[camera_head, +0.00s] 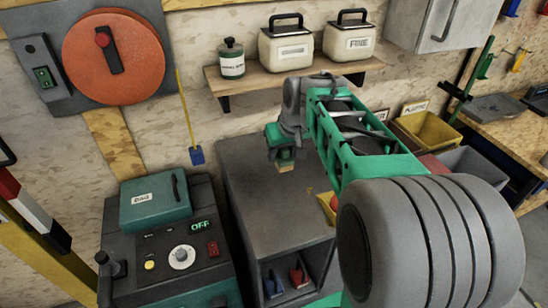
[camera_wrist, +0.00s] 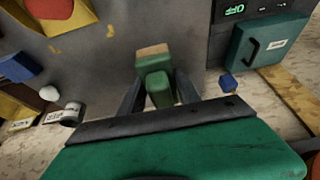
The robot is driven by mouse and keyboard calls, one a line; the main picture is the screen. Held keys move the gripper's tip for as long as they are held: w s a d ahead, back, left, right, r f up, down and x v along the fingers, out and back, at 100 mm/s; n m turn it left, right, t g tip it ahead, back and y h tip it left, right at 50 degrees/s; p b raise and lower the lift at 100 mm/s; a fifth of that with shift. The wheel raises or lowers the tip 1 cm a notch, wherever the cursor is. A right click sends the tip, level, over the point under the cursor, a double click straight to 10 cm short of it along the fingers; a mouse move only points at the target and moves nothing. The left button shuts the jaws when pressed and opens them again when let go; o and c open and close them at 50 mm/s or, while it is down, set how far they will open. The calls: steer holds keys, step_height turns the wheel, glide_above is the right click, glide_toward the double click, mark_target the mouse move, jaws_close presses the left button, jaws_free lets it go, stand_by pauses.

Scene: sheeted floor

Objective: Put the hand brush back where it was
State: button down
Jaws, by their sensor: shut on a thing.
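The hand brush (camera_head: 286,167) is green with pale bristles and hangs below my gripper (camera_head: 284,150) over the grey cabinet top (camera_head: 265,220). In the wrist view, the brush (camera_wrist: 155,68) sits between the two dark fingers of my gripper (camera_wrist: 158,92), which are shut on its green part. Its pale bristle end points away from the wrist. I cannot tell whether the bristles touch the cabinet top. My arm hides the right part of the cabinet.
Left of the cabinet stands a dark machine (camera_head: 180,255) with a teal box (camera_head: 155,205) on it. Behind, a wooden shelf (camera_head: 290,75) holds a bottle and two canisters. A yellow-and-red item (camera_head: 326,205) lies at the cabinet's right.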

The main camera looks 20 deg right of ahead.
steer(key=w+d+b, duration=0.1)
steer(key=w+d, duration=0.2)
steer(key=d, duration=0.5)
steer(key=w+a+f+p, duration=0.1)
steer(key=w+f, duration=0.2)
steer(key=w, duration=0.1)
steer(key=w+f+p, duration=0.1)
steer(key=w+f, duration=0.2)
steer(key=w, duration=0.2)
steer(key=w+a+f+p, duration=0.1)
steer(key=w+f, duration=0.3)
steer(key=shift+w+a+p, duration=0.2)
steer(key=shift+a+p, duration=0.1)
steer(key=shift+p, duration=0.1)
step_height(320, 180, down, 3)
steer(key=shift+w+p, duration=0.1)
steer(key=shift+p, duration=0.45)
steer(key=shift+f, duration=0.2)
steer(key=c, duration=0.9)
jaws_free()
steer(key=shift+o, duration=0.2)
steer(key=shift+r, duration=0.1)
